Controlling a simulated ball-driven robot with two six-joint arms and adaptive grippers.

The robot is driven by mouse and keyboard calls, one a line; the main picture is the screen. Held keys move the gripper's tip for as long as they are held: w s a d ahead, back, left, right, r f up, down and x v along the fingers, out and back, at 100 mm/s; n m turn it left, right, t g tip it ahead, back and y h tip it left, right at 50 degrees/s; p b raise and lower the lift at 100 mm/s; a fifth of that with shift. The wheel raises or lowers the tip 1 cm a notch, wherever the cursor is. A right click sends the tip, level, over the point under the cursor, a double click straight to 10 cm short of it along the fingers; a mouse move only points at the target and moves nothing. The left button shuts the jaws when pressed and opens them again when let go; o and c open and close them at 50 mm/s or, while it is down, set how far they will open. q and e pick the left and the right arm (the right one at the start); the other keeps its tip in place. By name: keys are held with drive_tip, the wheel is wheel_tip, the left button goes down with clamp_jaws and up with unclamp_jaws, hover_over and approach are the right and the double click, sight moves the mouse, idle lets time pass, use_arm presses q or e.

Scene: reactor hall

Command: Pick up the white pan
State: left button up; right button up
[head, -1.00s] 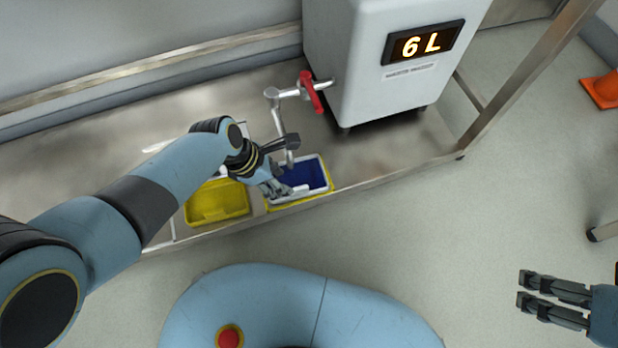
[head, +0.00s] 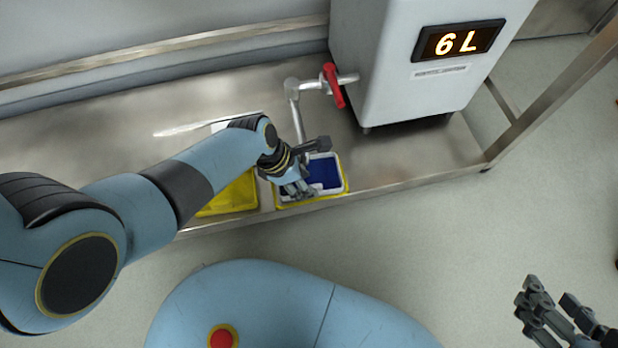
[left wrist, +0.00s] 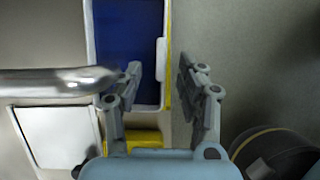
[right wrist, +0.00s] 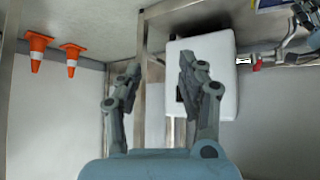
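The white pan (head: 337,170) has a white rim and a dark blue inside. It sits under the metal spout in a yellow surround at the shelf's front edge. In the left wrist view it (left wrist: 90,50) fills the upper left. My left gripper (head: 301,190) is at its front rim. In the left wrist view my left gripper's (left wrist: 160,76) fingers are apart, with the rim side between them or just beneath; contact cannot be told. My right gripper (head: 552,300) is open and empty, far to the right over the floor; its fingers (right wrist: 158,75) are apart.
A yellow tray (head: 232,196) lies left of the pan, partly behind my left arm. A white tank (head: 410,75) reading "6 L" stands behind, with a red-handled tap (head: 333,86). A metal post (head: 555,90) rises at right. Orange cones (right wrist: 37,48) show in the right wrist view.

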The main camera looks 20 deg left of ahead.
sight(326, 177)
use_arm(q)
drive_tip(key=shift+d+f+b, duration=0.15)
drive_tip(key=shift+f+b, duration=0.4)
drive_tip(key=shift+f, duration=0.2)
drive_tip(key=shift+f+b, duration=0.3)
drive_tip(key=shift+d+f+b, duration=0.2)
drive_tip(key=shift+f+b, duration=0.3)
drive_tip(key=shift+b, duration=0.05)
drive_tip(key=shift+b+x, duration=0.75)
drive_tip(key=shift+x, duration=0.15)
drive_tip(key=shift+w+d, duration=0.1)
drive_tip(key=shift+w, duration=0.15)
clamp_jaws()
use_arm(e)
drive_tip(key=w+a+r+n+t+y, duration=0.1)
drive_tip(key=w+r+t, duration=0.6)
drive_tip(key=r+t, duration=0.2)
drive_tip(key=shift+w+a+r+y, duration=0.35)
drive_tip(key=shift+a+r+y, duration=0.05)
drive_tip(key=shift+r, duration=0.4)
